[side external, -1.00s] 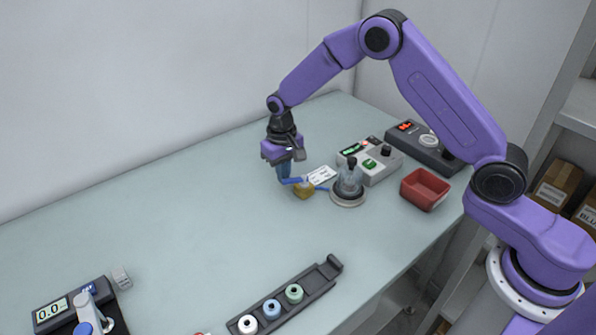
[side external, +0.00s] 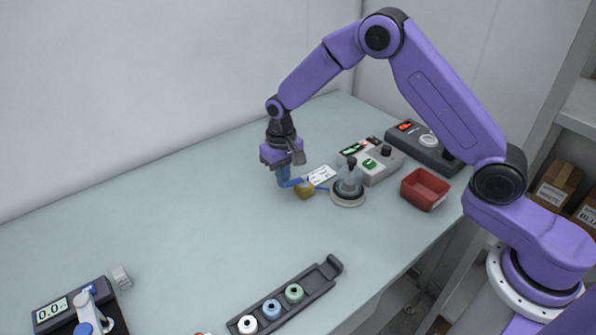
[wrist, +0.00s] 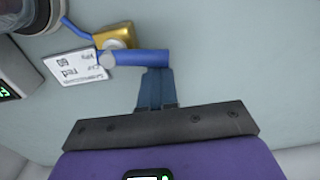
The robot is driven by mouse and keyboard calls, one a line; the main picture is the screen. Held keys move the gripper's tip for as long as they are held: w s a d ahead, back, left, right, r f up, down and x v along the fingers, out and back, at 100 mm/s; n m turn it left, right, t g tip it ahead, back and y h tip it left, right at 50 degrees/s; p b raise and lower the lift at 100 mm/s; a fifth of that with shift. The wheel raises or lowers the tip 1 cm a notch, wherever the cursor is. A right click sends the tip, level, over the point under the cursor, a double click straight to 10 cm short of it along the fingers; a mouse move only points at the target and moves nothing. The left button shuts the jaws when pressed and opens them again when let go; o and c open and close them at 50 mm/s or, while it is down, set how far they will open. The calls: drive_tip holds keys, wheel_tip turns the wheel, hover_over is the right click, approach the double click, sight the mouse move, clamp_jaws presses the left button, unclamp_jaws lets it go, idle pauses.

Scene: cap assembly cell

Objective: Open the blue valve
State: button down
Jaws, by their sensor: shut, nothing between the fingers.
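The blue valve has a brass body (side external: 304,191) and a blue lever (side external: 291,184) on the table, left of the glass dome. In the wrist view the brass body (wrist: 116,34) is at the upper left, and the lever (wrist: 145,57) points right from its grey pivot. A blue tube (wrist: 77,31) runs from the valve toward the dome's base. My gripper (side external: 283,180) is down at the lever's free end. In the wrist view its blue fingers (wrist: 155,78) are together with nothing between them. Their tips are at the lever's near side; I cannot tell if they touch.
A white label card (wrist: 77,69) lies beside the valve. The glass dome (side external: 349,180) on its round base, a grey control box (side external: 370,162) and a red bin (side external: 425,189) stand to the right. A rack of vials (side external: 285,302) lies in front. The table left of my gripper is clear.

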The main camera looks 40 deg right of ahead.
drive_tip(key=shift+s+a, duration=0.2)
drive_tip(key=shift+s, duration=0.1)
drive_tip(key=shift+s+a, duration=0.1)
drive_tip(key=shift+s, duration=0.05)
idle(0.4)
wheel_tip(320, 180, up, 8)
idle(1.0)
drive_tip(key=s+r+n, duration=0.3)
drive_tip(key=s, duration=0.6)
drive_tip(key=s+r+n, duration=0.3)
drive_tip(key=s+r, duration=0.1)
drive_tip(key=s, duration=0.4)
drive_tip(key=s+d+n, duration=0.3)
drive_tip(key=s+d, duration=0.2)
drive_tip(key=s, duration=0.4)
drive_tip(key=s+d+n, duration=0.3)
drive_tip(key=s+d, duration=0.2)
drive_tip(key=s, duration=0.5)
drive_tip(key=shift+s+n, duration=0.25)
drive_tip(key=shift+n, duration=0.05)
